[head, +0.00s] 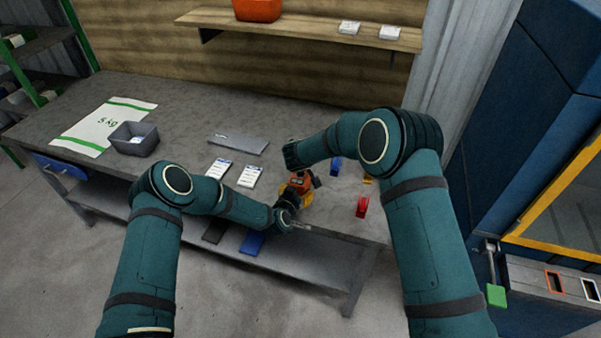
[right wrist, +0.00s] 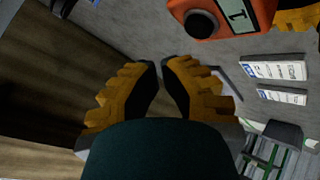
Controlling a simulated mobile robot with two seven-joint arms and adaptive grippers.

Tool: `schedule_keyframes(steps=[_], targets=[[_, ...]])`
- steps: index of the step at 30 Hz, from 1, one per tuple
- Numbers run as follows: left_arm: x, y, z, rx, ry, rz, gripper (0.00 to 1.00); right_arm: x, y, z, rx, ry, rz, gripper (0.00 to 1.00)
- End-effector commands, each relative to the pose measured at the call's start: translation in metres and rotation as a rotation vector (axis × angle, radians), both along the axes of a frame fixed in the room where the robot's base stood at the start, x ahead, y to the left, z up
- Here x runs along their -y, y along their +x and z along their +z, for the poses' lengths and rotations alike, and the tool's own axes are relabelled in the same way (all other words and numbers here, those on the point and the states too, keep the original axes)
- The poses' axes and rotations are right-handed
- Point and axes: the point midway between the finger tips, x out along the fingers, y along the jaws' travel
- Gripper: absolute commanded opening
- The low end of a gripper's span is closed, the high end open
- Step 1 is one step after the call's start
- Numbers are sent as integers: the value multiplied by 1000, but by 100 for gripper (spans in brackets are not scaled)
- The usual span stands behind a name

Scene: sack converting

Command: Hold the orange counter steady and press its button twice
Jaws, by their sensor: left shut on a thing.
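The orange counter (head: 299,184) is near the front edge of the grey table in the head view. In the right wrist view the counter (right wrist: 225,14) shows at the top, with a round black button and a display reading 1. My left gripper (head: 295,198) is shut on the counter; a yellow finger of it also shows at the top right of the wrist view (right wrist: 298,19). My right gripper (right wrist: 161,68) has its fingertips close together with nothing visible between them. It is apart from the button. In the head view its fingers are hidden or unclear behind my right arm.
White printed cards (head: 250,176), a flat grey metal piece (head: 238,143) and a grey bin (head: 134,138) lie to the left. A red object (head: 362,206) and a blue one (head: 335,166) are right of the counter. A wooden shelf (head: 300,31) is behind.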

Motion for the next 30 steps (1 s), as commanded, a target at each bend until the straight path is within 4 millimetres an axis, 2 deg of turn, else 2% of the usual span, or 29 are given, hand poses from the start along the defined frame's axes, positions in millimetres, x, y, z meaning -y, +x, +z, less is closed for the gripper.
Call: schedule_keyframes(steps=[8, 30], targets=[[0, 0, 0, 0, 0, 0, 21, -1, 0, -13, -1, 1, 2, 0], [0, 0, 0, 0, 0, 0, 21, -1, 0, -13, 0, 1, 1, 0]])
